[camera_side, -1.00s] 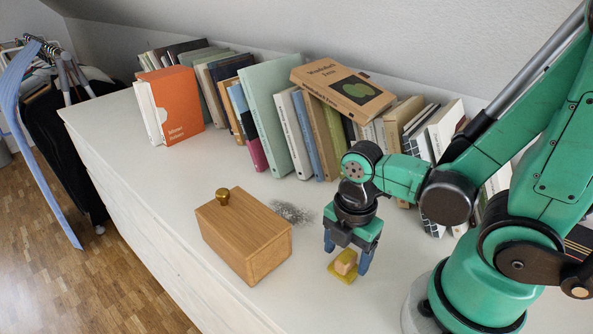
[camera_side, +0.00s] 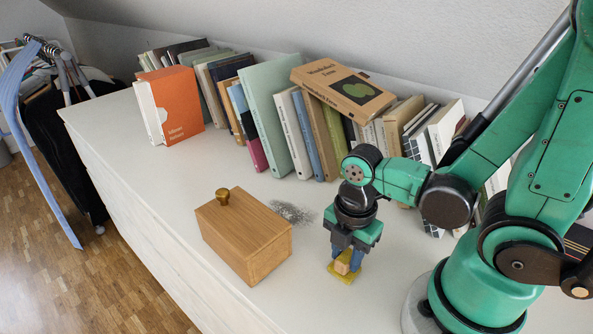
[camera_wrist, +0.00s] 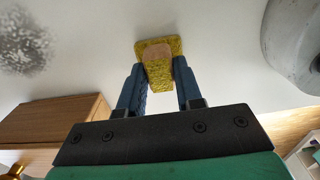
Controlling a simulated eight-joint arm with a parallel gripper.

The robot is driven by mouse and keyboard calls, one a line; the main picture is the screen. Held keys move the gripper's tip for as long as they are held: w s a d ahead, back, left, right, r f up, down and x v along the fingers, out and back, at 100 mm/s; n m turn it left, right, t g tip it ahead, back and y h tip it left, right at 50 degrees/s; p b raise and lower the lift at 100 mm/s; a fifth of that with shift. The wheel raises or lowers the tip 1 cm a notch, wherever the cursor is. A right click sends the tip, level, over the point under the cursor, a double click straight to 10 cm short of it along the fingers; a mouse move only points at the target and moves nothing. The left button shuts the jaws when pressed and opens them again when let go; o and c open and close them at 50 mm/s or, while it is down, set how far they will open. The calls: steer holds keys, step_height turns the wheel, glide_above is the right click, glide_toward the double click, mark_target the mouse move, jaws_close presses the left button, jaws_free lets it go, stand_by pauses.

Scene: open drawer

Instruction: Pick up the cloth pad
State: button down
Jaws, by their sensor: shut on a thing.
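The cloth pad (camera_side: 344,273) is a yellow pad with a tan block on top. It lies at the white surface below my gripper (camera_side: 346,260). In the wrist view the pad (camera_wrist: 172,46) shows between and just beyond the blue fingertips of my gripper (camera_wrist: 160,72). The fingers are shut on the pad's block part, one on each side. I cannot tell whether the pad is lifted off the surface.
A wooden box with a brass knob (camera_side: 246,235) stands left of my gripper. A grey dusty patch (camera_side: 292,213) lies behind the box. A row of books (camera_side: 275,117) stands along the back wall. White surface in front of the pad is clear.

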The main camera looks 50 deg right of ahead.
mark_target(347, 255)
steer(key=shift+r, duration=0.1)
step_height(347, 255, up, 20)
stand_by(0.9)
